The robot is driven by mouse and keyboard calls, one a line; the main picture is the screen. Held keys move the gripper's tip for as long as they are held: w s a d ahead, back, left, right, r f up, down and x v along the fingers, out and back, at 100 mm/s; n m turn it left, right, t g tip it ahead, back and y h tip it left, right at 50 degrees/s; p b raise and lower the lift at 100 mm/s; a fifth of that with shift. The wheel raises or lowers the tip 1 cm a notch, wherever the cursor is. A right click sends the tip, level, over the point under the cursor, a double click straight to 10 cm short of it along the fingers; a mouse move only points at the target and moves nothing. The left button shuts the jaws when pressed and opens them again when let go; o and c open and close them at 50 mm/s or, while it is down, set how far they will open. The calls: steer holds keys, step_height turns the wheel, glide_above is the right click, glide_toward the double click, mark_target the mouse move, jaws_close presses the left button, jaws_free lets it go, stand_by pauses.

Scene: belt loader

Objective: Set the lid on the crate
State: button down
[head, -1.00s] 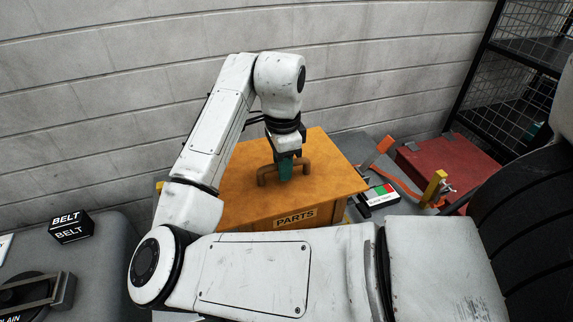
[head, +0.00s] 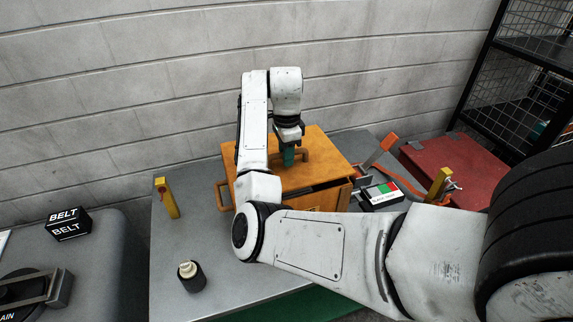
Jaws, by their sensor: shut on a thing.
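The orange-brown lid (head: 325,170) has a brown bar handle on top. It is over the matching orange-brown crate (head: 327,200), near its rim. A dark gap shows between the lid's front right edge and the crate's front wall, so the lid does not look flush there. My gripper (head: 289,156), with green fingers, is shut on the lid's handle from above. My arm hides the lid's front left and much of the crate's front. A brown handle (head: 223,196) sticks out at the crate's left side.
The crate stands on a grey table (head: 190,225). A yellow post (head: 167,198) and a dark cylinder with a pale top (head: 190,275) stand left. A control box (head: 382,194), another yellow post (head: 438,184) and a red case (head: 455,165) are right. A wall is behind.

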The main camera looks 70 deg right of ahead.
steer(key=shift+f, duration=1.5)
steer(key=c, duration=1)
jaws_free()
steer(key=shift+o, duration=0.2)
step_height(320, 180, up, 12)
steer(key=p, duration=0.2)
steer(key=shift+p, duration=0.35)
